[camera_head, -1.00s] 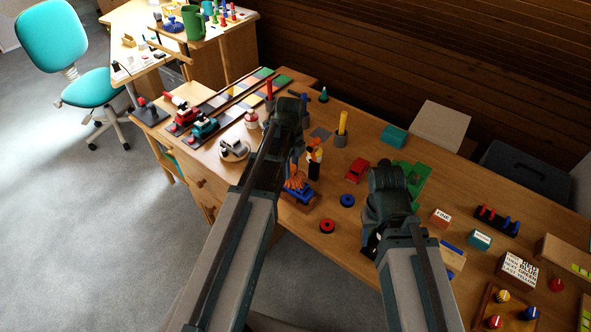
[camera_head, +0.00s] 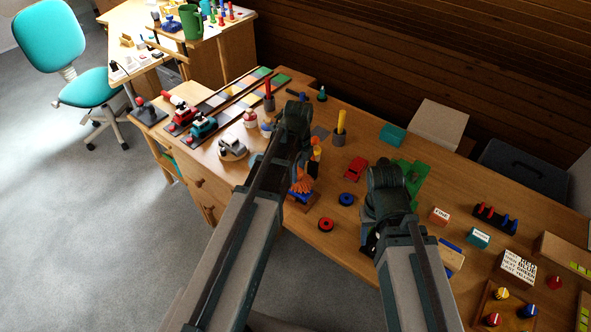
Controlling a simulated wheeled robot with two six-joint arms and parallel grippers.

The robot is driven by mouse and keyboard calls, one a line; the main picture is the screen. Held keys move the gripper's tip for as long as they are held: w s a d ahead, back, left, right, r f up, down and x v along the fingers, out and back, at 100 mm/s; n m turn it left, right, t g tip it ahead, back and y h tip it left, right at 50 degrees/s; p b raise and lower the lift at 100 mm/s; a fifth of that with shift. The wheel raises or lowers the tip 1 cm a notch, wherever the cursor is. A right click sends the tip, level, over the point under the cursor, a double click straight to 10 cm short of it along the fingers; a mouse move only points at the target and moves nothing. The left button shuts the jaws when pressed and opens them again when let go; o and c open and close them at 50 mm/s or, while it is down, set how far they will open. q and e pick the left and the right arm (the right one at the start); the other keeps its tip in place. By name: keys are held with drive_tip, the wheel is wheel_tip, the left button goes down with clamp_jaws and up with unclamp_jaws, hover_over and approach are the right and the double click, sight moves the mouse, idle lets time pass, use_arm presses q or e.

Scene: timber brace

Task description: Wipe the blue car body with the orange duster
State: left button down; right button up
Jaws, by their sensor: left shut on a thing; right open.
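The orange duster (camera_head: 301,185) has a frilled orange head, which sits low over the blue car body (camera_head: 303,196) near the table's front edge. The head covers much of the car body and seems to touch it. My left gripper (camera_head: 309,152) is shut on the duster, above its head; my own forearm partly hides the hold. My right gripper (camera_head: 370,243) is open near the front edge, to the right of the car body, and mostly hidden by its own arm.
Red (camera_head: 326,224) and blue (camera_head: 346,199) rings lie right of the car body. A red toy car (camera_head: 355,168) stands behind them. A white car (camera_head: 232,148) is to the left. A yellow peg in a holder (camera_head: 340,130) stands behind. Blocks and racks crowd the right side.

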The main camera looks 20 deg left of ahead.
use_arm(q)
drive_tip(key=shift+s+d+r, duration=0.1)
drive_tip(key=shift+s+d, duration=0.15)
drive_tip(key=shift+d, duration=0.5)
drive_tip(key=shift+s+d, duration=0.25)
drive_tip(key=shift+d, duration=0.5)
wheel_tip(320, 180, up, 6)
drive_tip(key=p, duration=0.6)
wheel_tip(320, 180, up, 3)
drive_tip(key=p, duration=0.3)
drive_tip(key=shift+a, duration=0.1)
